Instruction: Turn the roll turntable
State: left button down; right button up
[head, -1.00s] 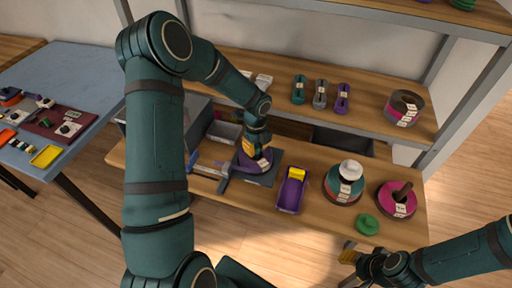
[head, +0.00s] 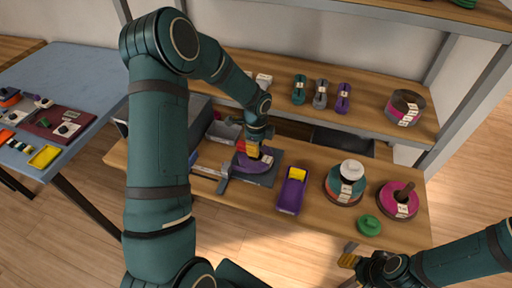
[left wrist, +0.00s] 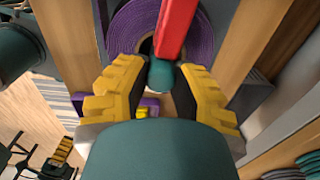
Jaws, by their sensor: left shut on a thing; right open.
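The roll turntable (head: 269,178) is a dark grey base on the lower shelf board, left of the middle in the head view. A purple cord roll (head: 243,163) with a pale tag lies on it and also fills the upper middle of the left wrist view (left wrist: 203,30). My left gripper (head: 253,149) points down over the roll. In the left wrist view its yellow fingers (left wrist: 160,88) are around a teal knob (left wrist: 162,75) beside a red bar (left wrist: 176,25). The knob is partly hidden. My right gripper (head: 347,254) is open and empty at the shelf's front edge.
Right of the turntable are a purple bin (head: 290,196) with something yellow, a stacked roll with a white top (head: 351,170), a magenta roll (head: 393,205) and a green disc (head: 369,225). The upper shelf (head: 375,115) holds several cord bundles.

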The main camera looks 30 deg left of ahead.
pick_arm(q)
jog(key=shift+n+b, duration=0.65)
jog(key=shift+n, duration=2.25)
jog(key=shift+n+b, duration=0.4)
jog(key=shift+n, duration=4.9)
jog(key=shift+a+n, duration=0.1)
jog(key=shift+n, duration=2)
jog(key=shift+n+p, duration=0.3)
jog(key=shift+n, duration=0.1)
jog(key=c, duration=0.7)
grip_release()
jog(key=shift+c, duration=0.2)
